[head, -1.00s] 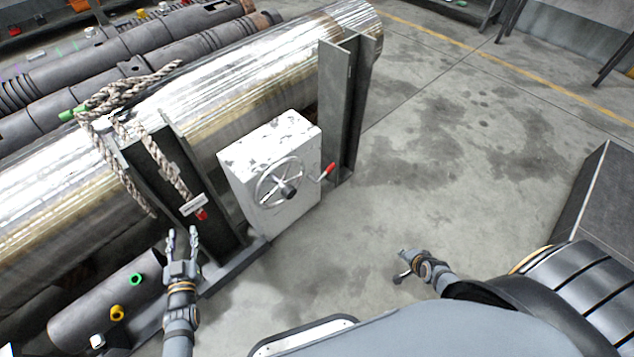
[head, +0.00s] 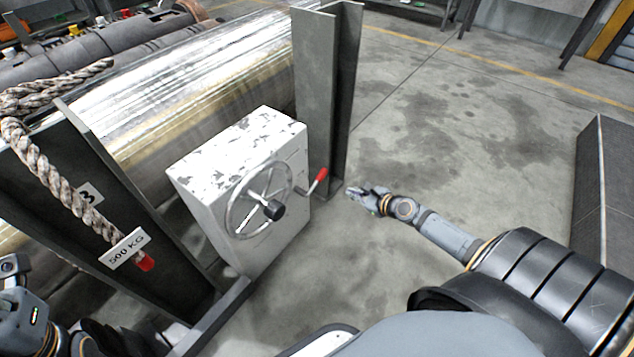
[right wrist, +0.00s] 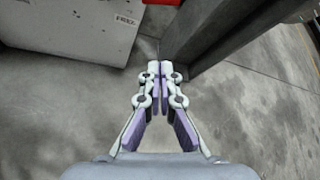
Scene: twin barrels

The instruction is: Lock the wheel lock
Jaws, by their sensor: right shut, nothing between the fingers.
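The wheel lock is a white, chipped box (head: 240,185) with a spoked metal handwheel (head: 258,200) on its front. A lever with a red grip (head: 321,175) sticks out at the box's right side. My right gripper (head: 352,190) is just right of and a little below the red grip, apart from it. In the right wrist view its fingertips (right wrist: 161,68) are together and empty. There the white box (right wrist: 70,30) shows at upper left with a "FREE" label (right wrist: 127,20), and red shows at the top edge. Only parts of my left arm show at lower left; its fingers are not visible.
A dark steel post (head: 325,90) stands right behind the lever. A large shiny cylinder (head: 200,90) lies behind the box. A thick rope (head: 50,170) with a "500 KG" tag (head: 123,248) hangs at left. The floor right of the post is clear.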

